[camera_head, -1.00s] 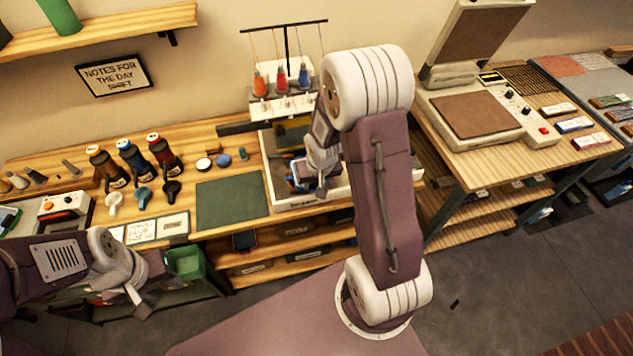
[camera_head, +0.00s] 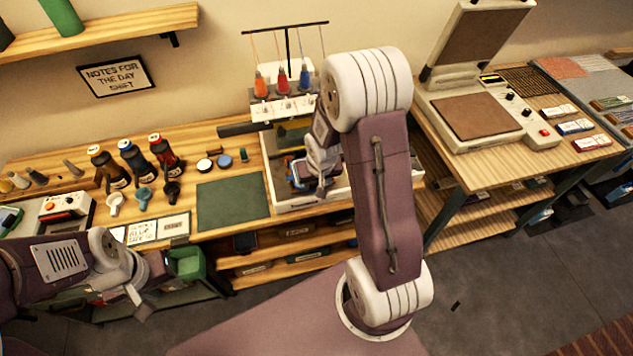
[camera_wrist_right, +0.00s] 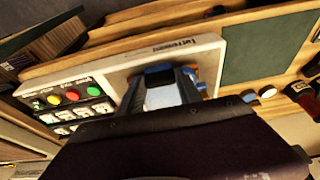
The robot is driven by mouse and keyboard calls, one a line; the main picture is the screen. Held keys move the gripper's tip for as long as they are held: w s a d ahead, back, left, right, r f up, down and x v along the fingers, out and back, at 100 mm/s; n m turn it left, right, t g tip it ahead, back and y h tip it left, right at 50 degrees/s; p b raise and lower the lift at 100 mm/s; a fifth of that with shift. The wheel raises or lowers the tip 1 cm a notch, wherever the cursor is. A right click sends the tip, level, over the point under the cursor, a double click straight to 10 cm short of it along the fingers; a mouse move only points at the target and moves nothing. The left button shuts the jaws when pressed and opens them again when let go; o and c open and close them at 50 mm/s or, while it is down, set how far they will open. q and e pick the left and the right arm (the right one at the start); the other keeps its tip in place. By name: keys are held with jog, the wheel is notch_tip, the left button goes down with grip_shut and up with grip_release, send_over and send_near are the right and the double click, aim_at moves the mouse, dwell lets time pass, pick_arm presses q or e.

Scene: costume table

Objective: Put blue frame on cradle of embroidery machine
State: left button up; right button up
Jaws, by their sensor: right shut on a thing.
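The embroidery machine (camera_head: 295,203) stands on the wooden table, with a white base and a thread rack above it. The blue frame (camera_head: 290,172) is over the white base and partly hidden by my right arm. My right gripper (camera_head: 303,183) is shut on it. In the right wrist view the blue frame (camera_wrist_right: 190,72) shows beyond the wrist, above the machine's white base (camera_wrist_right: 208,50). The cradle is hidden, so I cannot tell whether the frame touches it. My left gripper (camera_head: 140,302) is low at the left, away from the machine; its opening is unclear.
A green mat (camera_head: 232,198) lies left of the machine. Several bottles (camera_head: 133,157) and small cups stand further left. A heat press (camera_head: 475,115) stands on a separate table at the right.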

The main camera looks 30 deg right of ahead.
jog(key=shift+w+d+f+p, duration=0.15)
jog(key=shift+w+p, duration=0.1)
jog(key=shift+w, duration=0.3)
jog(key=shift+w+d+f+p, duration=0.1)
jog(key=shift+w+p, duration=0.1)
jog(key=shift+w, duration=0.4)
jog(key=shift+w+d+f+p, duration=0.15)
jog(key=shift+w+p, duration=0.1)
jog(key=shift+w, duration=0.3)
jog(key=shift+f, duration=0.15)
jog(key=shift+f+b, duration=0.55)
jog(key=shift+b, duration=0.2)
jog(key=shift+f+b, duration=0.4)
dwell(0.3)
jog(key=o, duration=1.3)
jog(key=shift+o, duration=0.2)
jog(key=shift+r, duration=0.1)
